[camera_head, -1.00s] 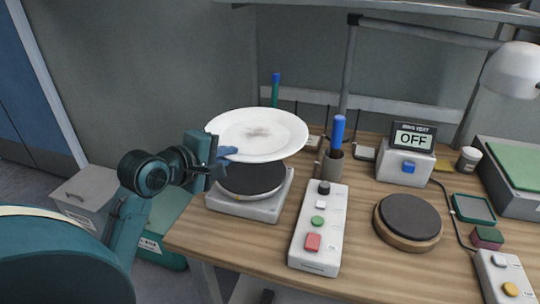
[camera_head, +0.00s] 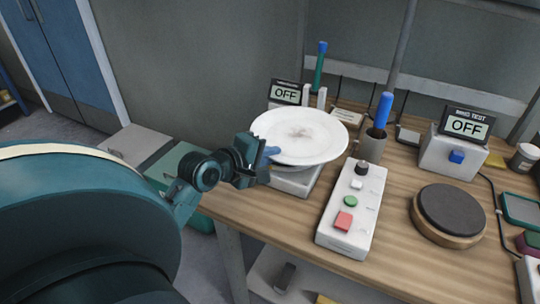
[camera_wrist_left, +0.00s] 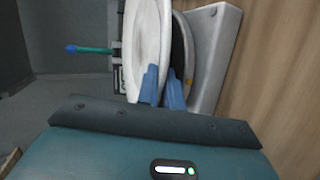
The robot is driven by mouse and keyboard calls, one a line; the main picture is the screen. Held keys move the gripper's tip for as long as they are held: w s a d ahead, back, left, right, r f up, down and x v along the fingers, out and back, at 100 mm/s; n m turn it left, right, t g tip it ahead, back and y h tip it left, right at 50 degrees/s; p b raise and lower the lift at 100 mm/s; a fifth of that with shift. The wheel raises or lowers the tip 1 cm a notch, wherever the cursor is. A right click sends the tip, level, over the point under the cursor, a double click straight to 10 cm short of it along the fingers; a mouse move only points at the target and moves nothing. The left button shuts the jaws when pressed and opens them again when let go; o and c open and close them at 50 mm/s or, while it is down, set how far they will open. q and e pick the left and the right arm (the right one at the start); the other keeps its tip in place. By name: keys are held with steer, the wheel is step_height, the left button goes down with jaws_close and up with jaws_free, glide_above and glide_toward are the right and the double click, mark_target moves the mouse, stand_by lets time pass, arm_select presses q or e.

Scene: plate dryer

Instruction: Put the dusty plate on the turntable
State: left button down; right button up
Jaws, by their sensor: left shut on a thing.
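The dusty plate (camera_head: 299,136) is white with a grey-brown smudge at its middle. My left gripper (camera_head: 268,153) is shut on its near left rim and holds it roughly level. The turntable (camera_head: 294,181) is a pale square base below the plate; the plate hides most of it in the head view. In the left wrist view the plate (camera_wrist_left: 150,45) is seen nearly edge-on between the blue fingertips (camera_wrist_left: 162,88), beside the turntable's dark disc and pale base (camera_wrist_left: 213,55). A narrow gap shows between plate and disc. My right gripper is not in view.
A control box (camera_head: 349,210) with several buttons stands right of the turntable. Behind are an OFF display (camera_head: 287,93) and a grey cup (camera_head: 371,147) with a blue-handled tool. A round dark-topped wooden disc (camera_head: 449,212) and a second OFF box (camera_head: 456,150) are farther right.

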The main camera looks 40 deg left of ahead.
arm_select(q)
steer(key=shift+r, duration=0.2)
steer(key=shift+f, duration=0.15)
steer(key=c, duration=1.8)
jaws_free()
steer(key=shift+f, duration=0.1)
steer(key=shift+r, duration=0.2)
steer(key=p+v, duration=0.1)
steer(key=v, duration=1.1)
steer(key=shift+f, duration=0.1)
